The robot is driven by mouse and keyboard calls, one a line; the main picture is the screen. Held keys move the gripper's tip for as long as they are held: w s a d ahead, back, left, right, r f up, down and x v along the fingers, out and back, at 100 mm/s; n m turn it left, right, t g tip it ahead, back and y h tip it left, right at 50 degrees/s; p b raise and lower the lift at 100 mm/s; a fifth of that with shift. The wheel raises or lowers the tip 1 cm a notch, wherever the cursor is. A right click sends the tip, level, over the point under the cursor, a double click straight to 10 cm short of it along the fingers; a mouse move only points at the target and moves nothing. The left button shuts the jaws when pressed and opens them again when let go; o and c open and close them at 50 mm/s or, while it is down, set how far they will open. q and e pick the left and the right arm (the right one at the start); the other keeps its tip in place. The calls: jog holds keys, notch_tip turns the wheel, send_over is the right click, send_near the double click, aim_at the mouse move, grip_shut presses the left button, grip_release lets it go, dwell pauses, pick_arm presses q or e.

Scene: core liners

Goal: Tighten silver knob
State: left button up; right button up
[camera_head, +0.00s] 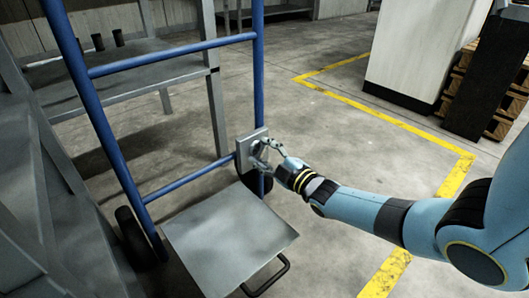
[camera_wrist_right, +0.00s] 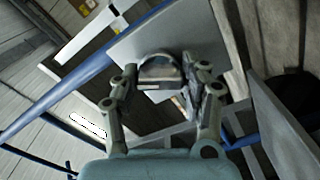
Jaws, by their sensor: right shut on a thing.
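The silver knob (camera_wrist_right: 158,68) is a rounded metal piece on a flat grey plate (camera_head: 245,141). The plate is fixed to the blue frame of a hand truck (camera_head: 259,85). My right gripper (camera_head: 266,150) reaches the plate from the right in the head view. In the right wrist view my right gripper (camera_wrist_right: 165,90) has its fingers on either side of the knob and is shut on it. The fingers hide part of the knob in the head view. My left gripper is in neither view.
The hand truck has a grey toe plate (camera_head: 230,240) low in front and a black wheel (camera_head: 136,238). A grey metal table (camera_head: 130,75) with dark cylinders stands behind it. A white cabinet (camera_head: 415,45) and wooden pallets (camera_head: 505,100) stand at the right. Concrete floor between is clear.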

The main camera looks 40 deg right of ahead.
jog(key=m, duration=0.5)
jog(key=shift+f+m, duration=0.1)
jog(key=shift+m, duration=0.2)
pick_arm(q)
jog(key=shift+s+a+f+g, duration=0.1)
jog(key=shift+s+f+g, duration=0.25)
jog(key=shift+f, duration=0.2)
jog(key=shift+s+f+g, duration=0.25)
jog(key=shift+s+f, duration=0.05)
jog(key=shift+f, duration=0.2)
pick_arm(e)
jog(key=m, duration=0.6)
jog(key=shift+a, duration=0.1)
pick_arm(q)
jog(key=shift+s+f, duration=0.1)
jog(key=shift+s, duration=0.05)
pick_arm(e)
jog(key=shift+f+m, duration=0.1)
jog(key=shift+m, duration=0.2)
jog(key=o, duration=1.2)
jog(key=shift+c, duration=0.2)
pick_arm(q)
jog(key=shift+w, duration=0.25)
